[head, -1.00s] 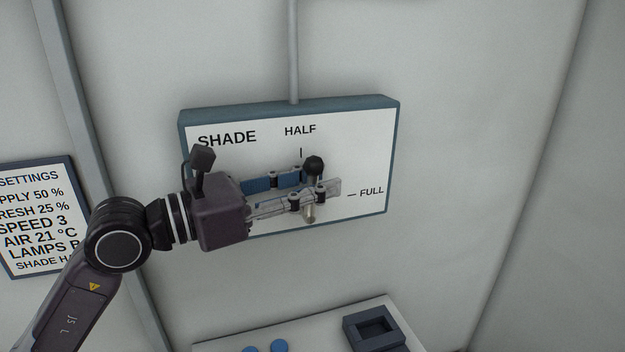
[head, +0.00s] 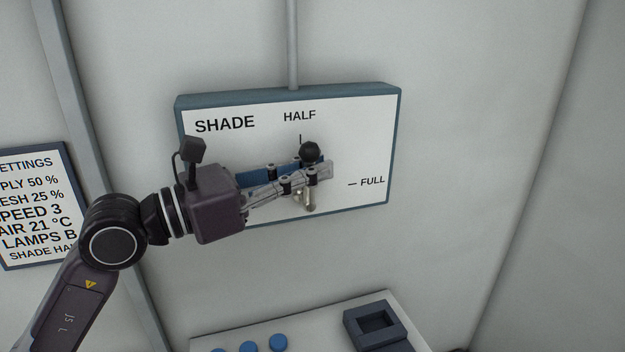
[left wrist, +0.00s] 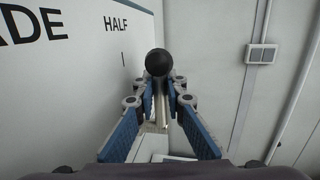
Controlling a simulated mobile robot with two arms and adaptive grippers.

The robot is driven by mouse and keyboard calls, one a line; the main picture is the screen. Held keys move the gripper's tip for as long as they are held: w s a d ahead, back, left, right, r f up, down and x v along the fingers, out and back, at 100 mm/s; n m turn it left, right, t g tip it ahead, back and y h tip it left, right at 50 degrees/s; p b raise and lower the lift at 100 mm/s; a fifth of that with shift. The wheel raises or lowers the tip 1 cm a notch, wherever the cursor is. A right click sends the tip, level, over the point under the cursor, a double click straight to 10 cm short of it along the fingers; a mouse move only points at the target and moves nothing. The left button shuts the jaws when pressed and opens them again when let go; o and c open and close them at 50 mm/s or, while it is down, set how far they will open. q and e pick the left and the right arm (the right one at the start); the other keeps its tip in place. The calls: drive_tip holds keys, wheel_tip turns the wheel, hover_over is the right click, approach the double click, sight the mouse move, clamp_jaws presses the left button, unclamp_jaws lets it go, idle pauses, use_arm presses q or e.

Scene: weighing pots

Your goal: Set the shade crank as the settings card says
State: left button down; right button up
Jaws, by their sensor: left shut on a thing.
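The shade crank has a black ball knob (head: 309,151) and a pale metal stem (head: 308,200), on the white SHADE panel (head: 220,148). The knob appears just below and slightly right of the HALF tick; the FULL tick is farther right and lower. My left gripper (head: 312,171) is shut on the crank just below the knob. In the left wrist view the knob (left wrist: 159,62) stands above the fingertips, with the HALF mark to its left. The fingers hide part of the crank and panel. The settings card (head: 35,210) is cut by the left edge; its last line reads "SHADE HA", the rest hidden.
Below the panel is a pale surface (head: 300,318) with several blue round knobs and a dark square-framed block (head: 374,325). A grey pipe (head: 292,45) rises from the panel's top. The wall right of the panel is clear.

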use_arm(q)
drive_tip(key=shift+a+f, duration=0.1)
use_arm(e)
drive_tip(key=shift+f, duration=0.3)
use_arm(q)
drive_tip(key=c, duration=1.9)
unclamp_jaws()
drive_tip(key=shift+c, duration=0.2)
use_arm(e)
drive_tip(key=shift+a, duration=0.2)
drive_tip(key=shift+d, duration=0.1)
use_arm(q)
drive_tip(key=shift+s+a, duration=0.1)
drive_tip(key=shift+a, duration=0.15)
drive_tip(key=v, duration=1.1)
drive_tip(key=shift+s+a, duration=0.15)
drive_tip(key=shift+a, duration=0.05)
use_arm(e)
drive_tip(key=shift+s, duration=0.1)
